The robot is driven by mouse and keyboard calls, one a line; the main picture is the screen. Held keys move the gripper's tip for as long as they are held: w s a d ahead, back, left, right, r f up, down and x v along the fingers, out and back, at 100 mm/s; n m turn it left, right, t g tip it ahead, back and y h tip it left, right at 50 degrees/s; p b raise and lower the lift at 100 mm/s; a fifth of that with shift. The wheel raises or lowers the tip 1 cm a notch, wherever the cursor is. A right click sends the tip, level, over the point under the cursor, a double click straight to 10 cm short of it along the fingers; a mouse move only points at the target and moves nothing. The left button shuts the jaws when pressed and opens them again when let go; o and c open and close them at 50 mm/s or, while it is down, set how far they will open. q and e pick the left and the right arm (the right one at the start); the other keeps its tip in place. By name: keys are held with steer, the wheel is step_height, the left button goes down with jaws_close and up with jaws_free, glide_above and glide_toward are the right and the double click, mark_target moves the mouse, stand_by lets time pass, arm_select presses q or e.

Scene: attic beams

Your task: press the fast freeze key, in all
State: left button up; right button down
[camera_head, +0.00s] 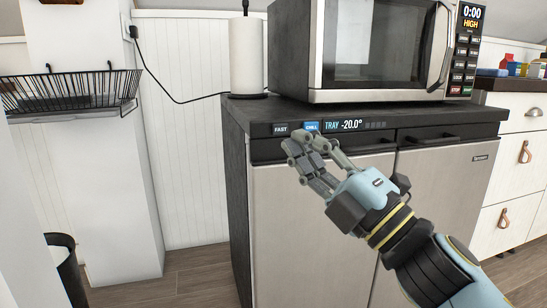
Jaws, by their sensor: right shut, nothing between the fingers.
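The fast freeze key, a dark key marked FAST (281,129), sits at the left end of the dark strip on the freezer's (310,220) front. It is unlit. A blue lit key marked CHILL (312,127) is just right of it. The display (350,126) reads TRAY -20.0° with small dim bars beside it. My right gripper (301,147) is shut and empty in front of the strip, its fingertips just below the two keys. Whether it touches the panel I cannot tell. My left gripper is not in view.
A microwave (372,45) and a paper towel roll (246,55) stand on the freezer's dark top. A wire basket (70,92) hangs at the left, above a dark bin (68,268). White drawers (515,170) stand at the right.

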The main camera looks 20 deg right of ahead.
mark_target(280, 129)
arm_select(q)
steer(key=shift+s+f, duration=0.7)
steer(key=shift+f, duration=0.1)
arm_select(e)
steer(key=shift+w+f, duration=0.3)
steer(key=shift+f, duration=0.2)
steer(key=shift+w, duration=0.15)
arm_select(q)
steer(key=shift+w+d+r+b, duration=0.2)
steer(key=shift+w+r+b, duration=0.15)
steer(key=shift+b, duration=0.15)
arm_select(e)
steer(key=w, duration=0.8)
steer(key=shift+w+a, duration=0.1)
steer(key=shift+w, duration=0.15)
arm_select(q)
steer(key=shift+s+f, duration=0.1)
arm_select(e)
steer(key=shift+w, duration=0.15)
